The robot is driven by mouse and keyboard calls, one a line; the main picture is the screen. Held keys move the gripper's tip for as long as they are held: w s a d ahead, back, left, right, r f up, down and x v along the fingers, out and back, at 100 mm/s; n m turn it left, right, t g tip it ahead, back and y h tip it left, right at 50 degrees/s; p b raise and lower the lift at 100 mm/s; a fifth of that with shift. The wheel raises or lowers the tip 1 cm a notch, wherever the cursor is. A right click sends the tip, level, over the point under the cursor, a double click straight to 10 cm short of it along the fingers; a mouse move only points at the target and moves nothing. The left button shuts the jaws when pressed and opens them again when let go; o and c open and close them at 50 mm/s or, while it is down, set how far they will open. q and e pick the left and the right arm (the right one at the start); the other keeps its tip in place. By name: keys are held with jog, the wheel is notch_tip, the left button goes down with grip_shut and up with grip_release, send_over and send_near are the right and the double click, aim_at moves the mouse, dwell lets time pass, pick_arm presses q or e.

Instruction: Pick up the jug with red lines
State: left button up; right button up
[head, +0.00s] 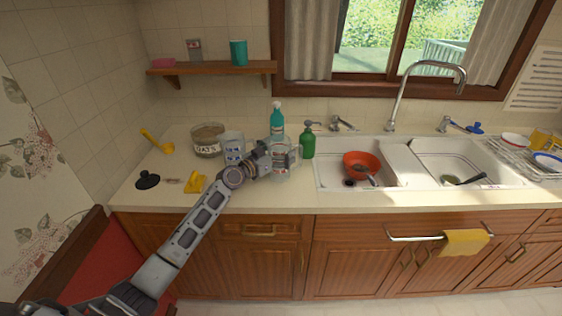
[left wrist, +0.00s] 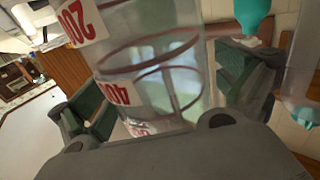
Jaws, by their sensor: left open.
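The jug with red lines (head: 283,171) is clear and stands on the counter left of the sink, its handle toward the right. In the left wrist view the jug (left wrist: 150,62) shows red rings and red-on-white number labels. My left gripper (head: 268,158) is at the jug's left side, partly covering it. In the left wrist view the gripper's open fingers (left wrist: 165,95) lie on either side of the jug, one left and one right. I cannot tell whether either finger touches it. My right gripper is in neither view.
A clear jug with blue marks (head: 233,146) and an oats jar (head: 207,141) stand left of my gripper. A teal bottle (head: 277,120) is behind the jug, a green soap dispenser (head: 308,143) to its right. The sink (head: 335,180) holds a red bowl (head: 361,163).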

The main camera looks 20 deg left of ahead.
pick_arm(q)
jog(key=c, duration=1)
jog(key=shift+c, duration=0.8)
jog(key=shift+r, duration=0.2)
